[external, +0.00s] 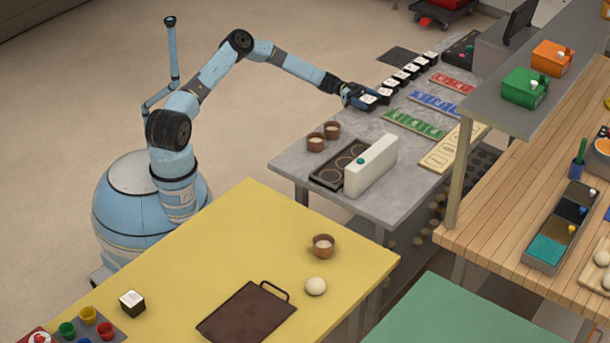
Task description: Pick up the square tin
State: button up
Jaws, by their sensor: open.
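Several small square black tins with white tops stand in a row along the left edge of the grey counter (300,165). My gripper (361,98) is open at the near end of this row, its fingers close to the nearest tin (369,99). I cannot tell whether they touch it. Another tin (385,92) stands just beyond. A similar square black tin with a white top (132,303) sits alone on the yellow table (230,225), at its left side, far from my gripper. I cannot tell from the picture which one the task names.
Red, blue and green pieces (415,123) lie right of the row. Two brown cups (316,142) and a white-and-black device (370,165) are at the counter's near end. The yellow table holds a brown board (247,314), a cup (323,246) and a pale ball (316,286).

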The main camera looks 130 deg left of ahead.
aim_at(367, 99)
jog(key=c, duration=1.2)
jog(key=shift+r, duration=0.1)
jog(key=shift+r, duration=0.45)
notch_tip(367, 99, up, 2)
jog(key=shift+s+r, duration=0.15)
jog(key=shift+r, duration=0.1)
jog(key=s+d+r, duration=0.7)
jog(key=d+r, duration=0.2)
jog(key=d, duration=0.3)
jog(key=shift+r, duration=0.25)
